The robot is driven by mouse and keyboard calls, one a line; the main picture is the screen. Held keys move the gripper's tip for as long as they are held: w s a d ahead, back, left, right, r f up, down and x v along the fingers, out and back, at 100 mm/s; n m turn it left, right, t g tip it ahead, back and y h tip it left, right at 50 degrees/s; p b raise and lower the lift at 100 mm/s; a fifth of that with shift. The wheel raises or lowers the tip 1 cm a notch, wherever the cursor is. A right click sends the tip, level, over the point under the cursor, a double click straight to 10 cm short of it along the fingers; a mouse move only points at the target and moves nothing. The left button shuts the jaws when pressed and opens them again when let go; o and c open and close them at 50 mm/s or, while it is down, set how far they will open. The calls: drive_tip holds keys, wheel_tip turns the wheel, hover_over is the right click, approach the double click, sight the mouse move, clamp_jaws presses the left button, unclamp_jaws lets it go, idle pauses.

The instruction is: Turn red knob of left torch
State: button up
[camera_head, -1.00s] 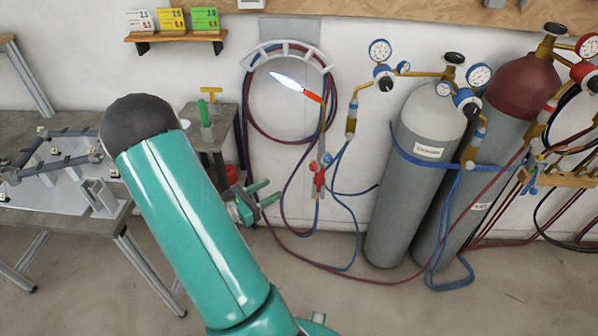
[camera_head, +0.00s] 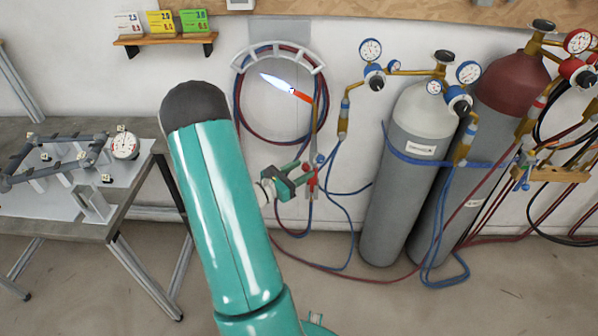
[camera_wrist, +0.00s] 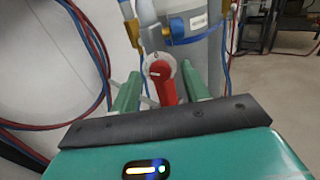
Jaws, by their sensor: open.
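The left torch hangs on the wall in the head view, with a lit flame (camera_head: 278,84) at its orange tip (camera_head: 301,95). Its red knob (camera_head: 312,180) is low on the torch body, below a blue knob (camera_head: 320,159). My gripper (camera_head: 304,173) is at the red knob, its green fingers open and pointing toward it. In the wrist view the red knob (camera_wrist: 164,84), with a white mark, lies between the two open fingers of my gripper (camera_wrist: 160,72). I cannot tell whether either finger touches it.
Coiled red and blue hoses (camera_head: 240,110) hang on a wall rack behind the torch. A grey cylinder (camera_head: 395,205) and a red-topped one (camera_head: 510,85) stand to the right. A workbench (camera_head: 125,200) with a frame jig is at the left.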

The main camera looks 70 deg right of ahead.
drive_tip(key=c, duration=1)
drive_tip(key=shift+m, duration=0.3)
drive_tip(key=m, duration=0.5)
drive_tip(key=shift+w, duration=0.1)
drive_tip(key=m+t, duration=0.1)
drive_tip(key=m, duration=0.5)
drive_tip(key=shift+r, duration=0.1)
drive_tip(key=shift+m, duration=0.3)
drive_tip(key=o, duration=1)
